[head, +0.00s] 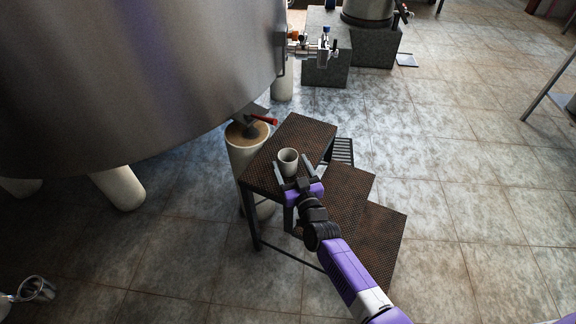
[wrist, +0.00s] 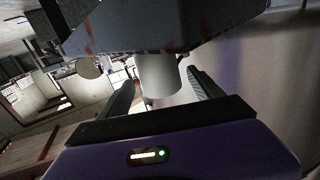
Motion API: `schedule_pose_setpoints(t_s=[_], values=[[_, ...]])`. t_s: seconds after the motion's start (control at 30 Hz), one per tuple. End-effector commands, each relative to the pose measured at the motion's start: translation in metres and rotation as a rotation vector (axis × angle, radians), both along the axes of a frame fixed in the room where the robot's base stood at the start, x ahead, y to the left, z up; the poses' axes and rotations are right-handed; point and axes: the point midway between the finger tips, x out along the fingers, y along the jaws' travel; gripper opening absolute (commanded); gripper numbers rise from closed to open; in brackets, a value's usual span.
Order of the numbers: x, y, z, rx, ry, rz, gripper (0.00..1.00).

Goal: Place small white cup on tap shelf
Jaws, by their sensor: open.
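The small white cup (head: 288,162) stands upright on the top step of a dark perforated step stand (head: 308,131) in the head view. My gripper (head: 291,183) is open just in front of the cup, with its fingers pointing at it. In the wrist view, which looks turned over, the cup (wrist: 158,78) shows between the two open fingers, against the dark stand edge (wrist: 130,35). I cannot tell whether a finger touches it. A tap with metal fittings (head: 325,47) sticks out of the tank at the top. I cannot tell which surface is the tap shelf.
The large steel tank (head: 150,70) fills the upper left. A white leg (head: 245,155) and a red-handled valve (head: 264,119) stand left of the step stand. A stone block (head: 328,72) lies below the tap.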

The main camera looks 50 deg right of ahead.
Motion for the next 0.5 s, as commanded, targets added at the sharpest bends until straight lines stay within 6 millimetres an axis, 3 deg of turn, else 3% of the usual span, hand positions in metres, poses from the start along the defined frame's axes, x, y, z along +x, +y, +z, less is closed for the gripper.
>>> schedule_pose_setpoints(t_s=[0.2,0.5], values=[[0.024,-0.013,-0.001,0.001,0.000,0.000,0.75],[0.027,-0.014,-0.001,0.000,0.001,0.000,0.73]])
